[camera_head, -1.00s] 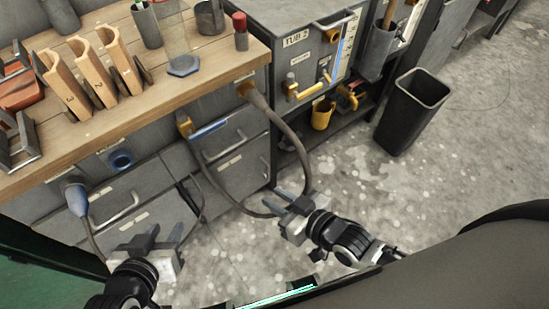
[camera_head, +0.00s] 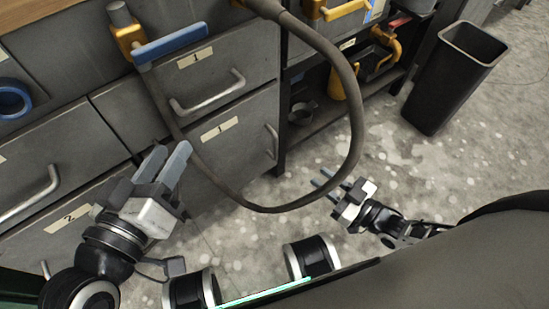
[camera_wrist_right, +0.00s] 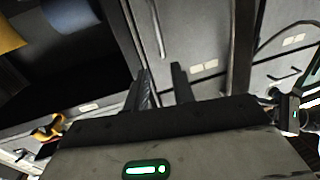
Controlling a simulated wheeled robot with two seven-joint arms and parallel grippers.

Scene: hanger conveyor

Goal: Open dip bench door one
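The bench door marked 1 (camera_head: 225,155) is shut in the head view, below a drawer also marked 1 (camera_head: 225,75). Its upright bar handle (camera_head: 272,142) is near its right edge. My left gripper (camera_head: 168,162) is open and empty in front of the cabinet, left of this door. My right gripper (camera_head: 325,181) is open and empty above the floor, right of and below the door handle. In the right wrist view, my gripper fingers (camera_wrist_right: 160,80) are apart, with grey cabinet fronts and a bar handle (camera_wrist_right: 158,30) beyond; I cannot tell which front this handle belongs to.
A thick grey hose (camera_head: 353,110) loops down in front of door one, between my grippers. A blue-levered valve (camera_head: 170,44) is above the drawer. A low shelf (camera_head: 315,125) with yellow items stands right of the bench, and a black bin (camera_head: 453,80) is beyond on open floor.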

